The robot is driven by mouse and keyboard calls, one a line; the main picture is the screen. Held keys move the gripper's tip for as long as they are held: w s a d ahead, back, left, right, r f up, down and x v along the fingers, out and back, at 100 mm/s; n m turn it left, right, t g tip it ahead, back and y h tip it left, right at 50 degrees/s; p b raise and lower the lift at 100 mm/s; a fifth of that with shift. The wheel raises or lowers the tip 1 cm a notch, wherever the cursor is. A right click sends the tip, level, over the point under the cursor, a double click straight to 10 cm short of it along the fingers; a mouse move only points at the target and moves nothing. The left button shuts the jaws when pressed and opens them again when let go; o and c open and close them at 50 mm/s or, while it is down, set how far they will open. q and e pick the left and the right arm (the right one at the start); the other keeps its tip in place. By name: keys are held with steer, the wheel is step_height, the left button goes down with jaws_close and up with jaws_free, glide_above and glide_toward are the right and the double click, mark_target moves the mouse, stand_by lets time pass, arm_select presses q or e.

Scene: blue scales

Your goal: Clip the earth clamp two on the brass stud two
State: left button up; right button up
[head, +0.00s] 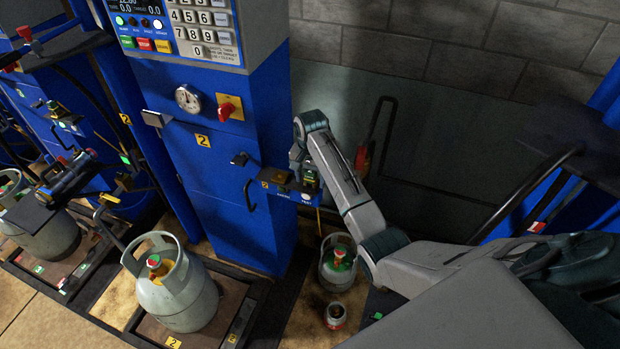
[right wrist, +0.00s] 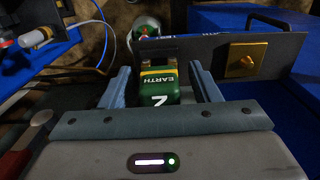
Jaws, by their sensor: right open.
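The green earth clamp two (right wrist: 160,87), marked "EARTH" and "2", sits at a dark bracket plate. It also shows in the head view (head: 310,180), partly hidden by my gripper. My right gripper (right wrist: 163,82) is open, with one finger on each side of the clamp and slim gaps beside it. In the head view my right gripper (head: 304,168) is at the bracket on the blue column's right side. A square brass fitting, seemingly brass stud two (right wrist: 245,66), is on the same plate, right of the clamp. My left gripper is not in view.
The blue filling column (head: 222,150) carries a gauge (head: 188,98) and a red knob (head: 227,109). A grey gas cylinder (head: 178,295) stands on the scale at left. A smaller cylinder (head: 337,268) stands on the floor below the bracket. A hook (head: 249,196) juts out left of it.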

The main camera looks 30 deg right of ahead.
stand_by(0.8)
jaws_close()
steer(key=shift+r, duration=2.95)
steer(key=shift+d, duration=0.1)
